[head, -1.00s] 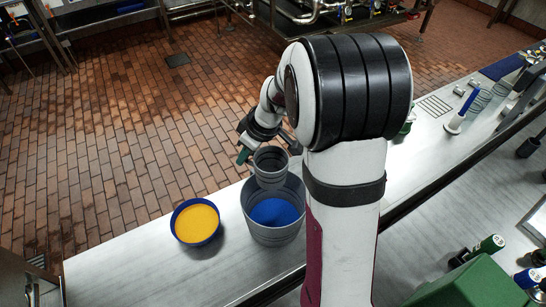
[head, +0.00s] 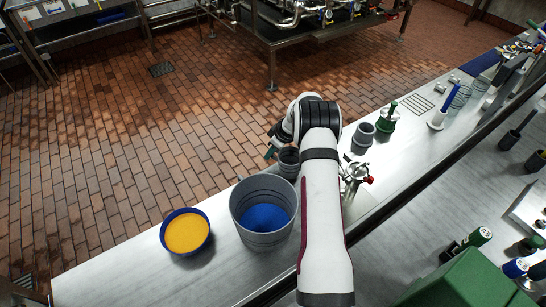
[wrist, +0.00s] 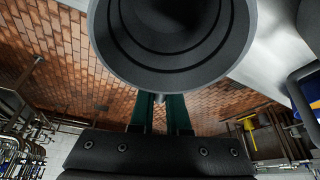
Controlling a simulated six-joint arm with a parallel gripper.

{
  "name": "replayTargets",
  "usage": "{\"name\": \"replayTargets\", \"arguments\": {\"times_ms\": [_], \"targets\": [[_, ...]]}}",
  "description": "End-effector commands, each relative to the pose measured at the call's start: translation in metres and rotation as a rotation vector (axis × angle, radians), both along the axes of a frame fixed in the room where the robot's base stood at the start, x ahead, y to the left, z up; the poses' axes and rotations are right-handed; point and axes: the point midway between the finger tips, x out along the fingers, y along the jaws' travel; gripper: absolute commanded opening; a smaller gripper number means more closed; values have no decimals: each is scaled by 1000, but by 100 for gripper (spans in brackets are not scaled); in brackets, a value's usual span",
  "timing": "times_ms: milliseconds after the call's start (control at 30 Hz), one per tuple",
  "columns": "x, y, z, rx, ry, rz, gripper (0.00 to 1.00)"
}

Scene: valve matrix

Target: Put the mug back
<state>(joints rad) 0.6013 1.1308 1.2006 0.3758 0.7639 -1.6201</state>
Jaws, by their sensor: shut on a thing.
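A grey ribbed mug (head: 289,160) shows beside my arm in the head view, just beyond the far rim of the grey bucket. My gripper (head: 271,150) is shut on it; the arm hides part of the mug. In the wrist view the mug (wrist: 172,72) fills the top, its round dark end facing the camera. The green fingers of my gripper (wrist: 160,108) meet its edge. I cannot tell how far the mug is above the counter.
The grey bucket (head: 264,242) holds something blue. A blue bowl (head: 187,251) of yellow stuff stands left of it. A grey cup (head: 363,136), a green holder (head: 386,124) and a metal valve fitting (head: 355,176) are to the right on the counter (head: 125,268).

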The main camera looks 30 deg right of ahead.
Motion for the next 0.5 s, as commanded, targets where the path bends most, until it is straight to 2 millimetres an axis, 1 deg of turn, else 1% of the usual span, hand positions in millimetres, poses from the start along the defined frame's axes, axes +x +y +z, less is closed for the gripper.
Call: {"name": "replayTargets", "arguments": {"times_ms": [33,100,267,400,433,500], "targets": [[0,0,-10,2,2,0,0],[0,0,-17,1,0,-1,0],[0,0,-16,0,0,0,0],[0,0,-19,0,0,0,0],[0,0,-19,0,0,1,18],[0,0,-19,0,0,1,30]]}}
